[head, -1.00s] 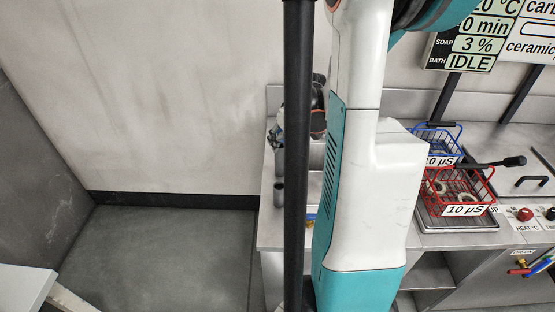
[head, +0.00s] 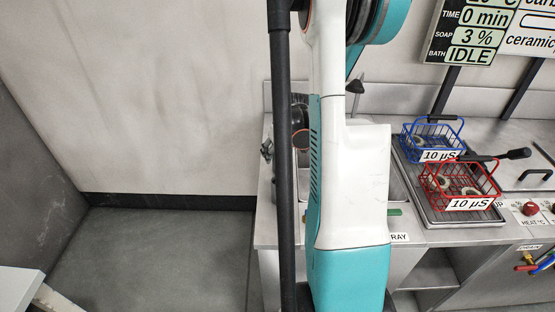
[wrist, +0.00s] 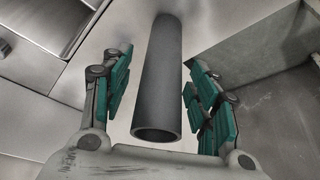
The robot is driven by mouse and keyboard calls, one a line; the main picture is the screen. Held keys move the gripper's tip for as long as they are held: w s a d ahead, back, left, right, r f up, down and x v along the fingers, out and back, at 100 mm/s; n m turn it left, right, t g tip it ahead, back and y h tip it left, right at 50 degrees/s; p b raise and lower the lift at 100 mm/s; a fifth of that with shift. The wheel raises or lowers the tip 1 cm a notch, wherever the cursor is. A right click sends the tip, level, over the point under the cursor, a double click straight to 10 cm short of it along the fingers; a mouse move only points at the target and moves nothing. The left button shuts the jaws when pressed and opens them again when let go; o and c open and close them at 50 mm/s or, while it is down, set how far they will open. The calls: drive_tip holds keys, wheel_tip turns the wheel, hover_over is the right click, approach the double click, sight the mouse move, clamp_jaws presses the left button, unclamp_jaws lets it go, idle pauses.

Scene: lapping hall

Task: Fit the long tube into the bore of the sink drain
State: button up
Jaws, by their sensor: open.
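In the wrist view the long tube (wrist: 162,75) is dark grey and hollow, its open end facing my camera. It appears to stand on end on the steel counter, near the counter's edge. My gripper (wrist: 157,68) is open, with teal finger pads on both sides of the tube and a gap on each side. In the head view my arm and dark column hide the tube and most of my gripper. The sink (head: 397,183) shows only partly beside my arm in the head view. The drain and its bore are not in view.
To the right, a blue basket (head: 431,131) and a red basket (head: 473,180) stand on the steel bench. The wrist view shows a rectangular recess (wrist: 45,22) in the steel at the upper left. Open floor (head: 165,255) lies left of the bench.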

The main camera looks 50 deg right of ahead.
drive_tip(key=shift+x, duration=1.2)
drive_tip(key=c, duration=1.2)
drive_tip(key=shift+r, duration=0.1)
